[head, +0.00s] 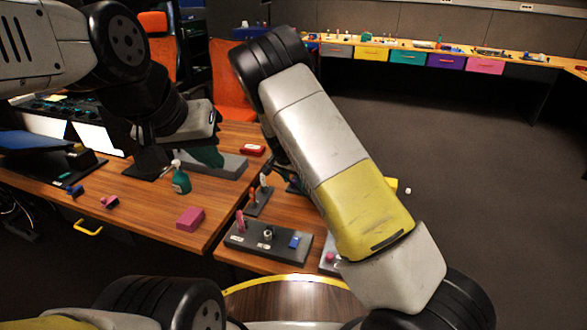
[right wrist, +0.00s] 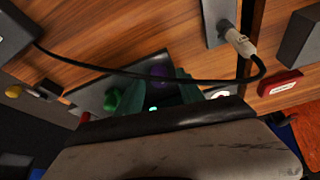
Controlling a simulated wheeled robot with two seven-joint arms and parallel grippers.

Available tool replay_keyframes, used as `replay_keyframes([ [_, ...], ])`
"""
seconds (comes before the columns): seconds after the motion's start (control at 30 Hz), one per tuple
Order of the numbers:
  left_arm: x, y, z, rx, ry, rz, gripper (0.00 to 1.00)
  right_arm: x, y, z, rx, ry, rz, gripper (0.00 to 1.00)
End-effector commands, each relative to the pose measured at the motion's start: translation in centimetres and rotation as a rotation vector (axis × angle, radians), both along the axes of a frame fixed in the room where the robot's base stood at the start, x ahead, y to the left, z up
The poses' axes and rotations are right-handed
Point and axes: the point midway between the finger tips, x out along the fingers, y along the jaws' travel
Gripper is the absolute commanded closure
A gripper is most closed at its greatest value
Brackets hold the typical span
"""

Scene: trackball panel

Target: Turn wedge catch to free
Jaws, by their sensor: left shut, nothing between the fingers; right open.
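In the right wrist view, a dark panel (right wrist: 92,97) carries a purple ball (right wrist: 160,72) and a green rounded part (right wrist: 112,100). My right gripper (right wrist: 158,90) is open over this panel, its teal fingers on either side of the ball's line of sight. I cannot tell whether they touch anything. I cannot identify the wedge catch for certain; the wrist housing hides the near part of the panel. In the head view my right arm covers most of this panel. My left gripper (head: 208,157) is shut and empty above the grey block at the left.
A black cable (right wrist: 130,74) with a pale plug (right wrist: 240,42) crosses near my right gripper. A red box (right wrist: 280,83) lies at the right. In the head view, a dark control board (head: 268,256), a pink block (head: 190,218) and a green spray bottle (head: 181,180) stand nearby.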

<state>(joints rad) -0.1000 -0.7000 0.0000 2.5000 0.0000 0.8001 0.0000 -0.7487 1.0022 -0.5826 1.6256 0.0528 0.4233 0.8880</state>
Motion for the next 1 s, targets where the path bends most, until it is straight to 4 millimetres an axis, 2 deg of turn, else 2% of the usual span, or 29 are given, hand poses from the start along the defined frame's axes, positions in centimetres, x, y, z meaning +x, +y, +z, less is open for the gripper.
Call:
replay_keyframes([
  [0.03,0.00,0.00,0.00,0.000,0.000,0.000,1.00,0.00,0.01,0.02,0.000,0.000,0.000,0.55],
  [0.27,0.00,0.00,0.00,0.000,0.000,0.000,1.00,-0.01,0.03,0.05,0.000,0.000,0.000,1.00],
  [0.67,0.00,0.00,0.00,0.000,0.000,0.000,1.00,0.00,0.04,0.12,0.003,-0.001,0.042,1.00],
  [1.0,0.00,0.00,0.00,0.000,0.000,0.000,1.00,-0.04,-0.26,0.15,0.004,-0.001,0.268,1.00],
])
